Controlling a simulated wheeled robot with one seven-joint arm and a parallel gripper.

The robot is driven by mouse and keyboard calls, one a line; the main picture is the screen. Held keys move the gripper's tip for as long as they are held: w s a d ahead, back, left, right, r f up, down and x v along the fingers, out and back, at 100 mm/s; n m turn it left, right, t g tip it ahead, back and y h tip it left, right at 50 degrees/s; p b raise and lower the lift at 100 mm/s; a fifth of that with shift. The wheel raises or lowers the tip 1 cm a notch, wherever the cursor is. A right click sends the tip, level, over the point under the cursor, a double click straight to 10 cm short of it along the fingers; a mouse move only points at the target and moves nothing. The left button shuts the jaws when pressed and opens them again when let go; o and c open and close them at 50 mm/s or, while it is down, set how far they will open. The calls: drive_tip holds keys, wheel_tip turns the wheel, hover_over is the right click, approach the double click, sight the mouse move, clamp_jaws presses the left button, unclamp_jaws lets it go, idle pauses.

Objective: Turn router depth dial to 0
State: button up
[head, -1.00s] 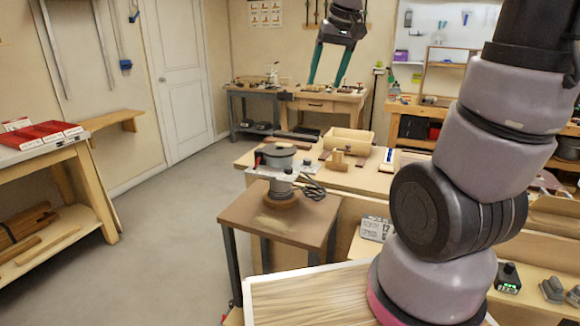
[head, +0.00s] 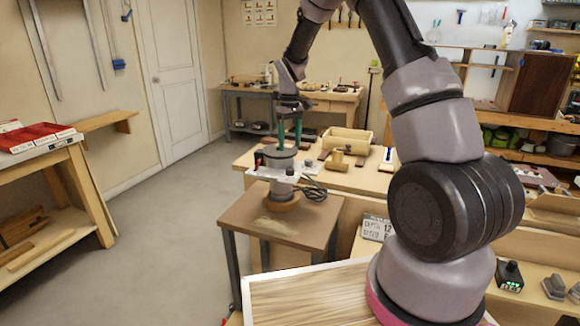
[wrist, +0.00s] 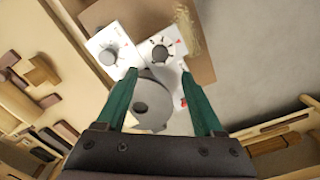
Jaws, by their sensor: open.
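The router (head: 283,172) stands upright on a small brown table, with a light plate carrying dials on its sides. In the wrist view two grey dials with tick marks show on white panels: a left dial (wrist: 108,57) and a right dial (wrist: 160,53). Their labels are too small to read, so I cannot tell which is depth or what either is set to. My gripper (head: 290,146) is open, green fingers pointing down over the router's top. In the wrist view my gripper (wrist: 160,74) spans the grey round router body, its fingertips close below the dials. Contact cannot be told.
The brown table (head: 250,226) has a sawdust patch in front of the router. A black cable (head: 314,190) coils at its right. A bench (head: 372,180) with wooden blocks and a box is behind. A sign (head: 376,228) mentions depth. The floor at left is clear.

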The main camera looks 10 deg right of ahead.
sight(290, 172)
wheel_tip(290, 172, down, 9)
drive_tip(key=shift+f, duration=0.1)
idle(0.3)
clamp_jaws()
